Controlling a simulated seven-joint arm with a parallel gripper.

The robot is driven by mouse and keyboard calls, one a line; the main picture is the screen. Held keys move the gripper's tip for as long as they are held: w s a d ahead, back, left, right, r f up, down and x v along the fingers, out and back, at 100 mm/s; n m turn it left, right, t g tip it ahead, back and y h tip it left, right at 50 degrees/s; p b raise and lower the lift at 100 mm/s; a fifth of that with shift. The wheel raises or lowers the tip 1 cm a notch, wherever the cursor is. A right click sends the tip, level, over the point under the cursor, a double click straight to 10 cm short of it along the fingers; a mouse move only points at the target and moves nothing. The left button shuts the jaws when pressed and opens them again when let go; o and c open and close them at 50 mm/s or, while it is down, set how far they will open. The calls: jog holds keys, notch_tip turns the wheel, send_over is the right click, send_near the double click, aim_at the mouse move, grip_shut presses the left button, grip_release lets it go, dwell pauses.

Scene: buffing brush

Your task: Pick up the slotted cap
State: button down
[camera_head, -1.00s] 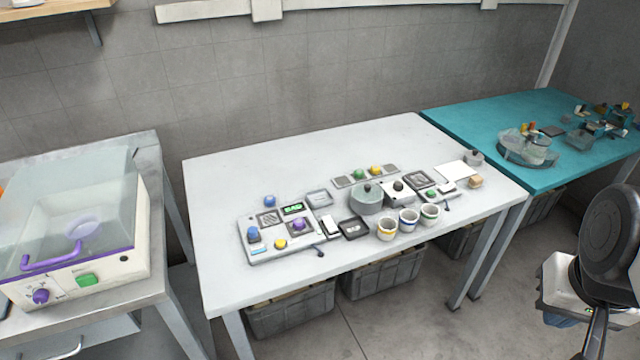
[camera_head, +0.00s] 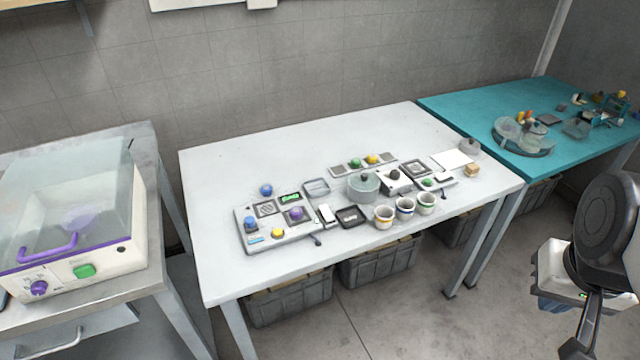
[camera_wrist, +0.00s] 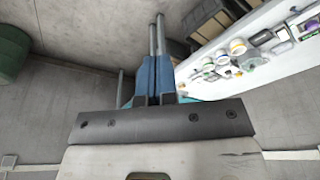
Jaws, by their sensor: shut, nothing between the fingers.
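I cannot tell which of the small parts on the white table is the slotted cap; no slot is clear at this size. A small grey round piece with a knob on top (camera_head: 470,147) sits at the table's right corner. Loose blue (camera_head: 266,190) and green (camera_head: 355,163) round pieces lie among the other parts. My gripper (camera_wrist: 156,62) has blue fingers pressed together and empty in the wrist view. It hangs off the table, over the floor, with the table to the upper right there. In the head view my arm is at the lower right, well away from the parts.
The white table (camera_head: 235,170) holds a control panel (camera_head: 250,243), a lidded grey pot (camera_head: 363,188) and three cups (camera_head: 405,206). A teal table (camera_head: 460,105) with glass dishes adjoins on the right. A clear-hooded machine (camera_head: 75,220) stands left. Grey crates (camera_head: 380,262) sit underneath.

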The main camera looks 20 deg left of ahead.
jog(key=c, duration=1.8)
grip_release()
jog(key=o, duration=1.2)
